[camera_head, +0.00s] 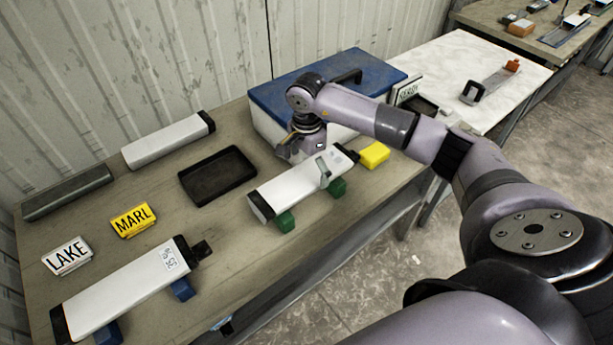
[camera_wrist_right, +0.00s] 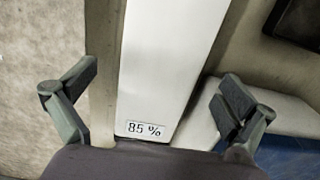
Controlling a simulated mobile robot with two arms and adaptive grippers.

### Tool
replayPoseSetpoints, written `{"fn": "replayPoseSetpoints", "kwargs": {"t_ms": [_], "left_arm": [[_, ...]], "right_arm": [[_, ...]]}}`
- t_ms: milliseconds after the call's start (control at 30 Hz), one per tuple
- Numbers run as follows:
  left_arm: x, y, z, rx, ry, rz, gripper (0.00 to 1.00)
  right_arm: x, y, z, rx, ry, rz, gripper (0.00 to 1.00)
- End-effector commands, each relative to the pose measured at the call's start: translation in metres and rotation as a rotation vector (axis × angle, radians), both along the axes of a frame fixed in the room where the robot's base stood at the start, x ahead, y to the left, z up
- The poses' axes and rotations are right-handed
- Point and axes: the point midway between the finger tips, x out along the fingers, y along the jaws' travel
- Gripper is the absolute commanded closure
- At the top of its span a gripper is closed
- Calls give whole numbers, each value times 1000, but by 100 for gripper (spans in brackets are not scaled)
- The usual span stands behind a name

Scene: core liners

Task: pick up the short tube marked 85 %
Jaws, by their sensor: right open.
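The white tube marked 85 % (camera_wrist_right: 165,60) runs away from my gripper in the right wrist view, its label near the bottom. It shows in the head view as the white tube with dark ends (camera_head: 288,188), lying on green supports (camera_head: 285,221). My right gripper (camera_head: 308,160) is over its far half. In the wrist view its fingers (camera_wrist_right: 160,88) are open, one on each side of the tube. I cannot tell how far above it they are. My left gripper is not in view.
Another labelled white tube (camera_head: 125,290) rests on blue supports at front left. A black tray (camera_head: 217,174), LAKE (camera_head: 67,255) and MARL (camera_head: 133,220) signs and two long tubes are on the table. A blue-lidded box (camera_head: 290,85) stands behind my gripper; a yellow block (camera_head: 374,154) lies to its right.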

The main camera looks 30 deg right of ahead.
Motion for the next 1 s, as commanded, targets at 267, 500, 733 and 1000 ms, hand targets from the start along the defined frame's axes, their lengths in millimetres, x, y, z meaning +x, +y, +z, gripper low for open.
{"fn": "replayPoseSetpoints", "kwargs": {"t_ms": [267,500,733,1000], "left_arm": [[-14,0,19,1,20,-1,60],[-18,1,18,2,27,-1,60],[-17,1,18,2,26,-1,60],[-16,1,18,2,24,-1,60]], "right_arm": [[1,1,-31,0,1,-2,0],[1,1,-34,0,0,-1,0],[1,1,-34,0,0,-1,15],[1,1,-33,0,0,-1,33]]}}
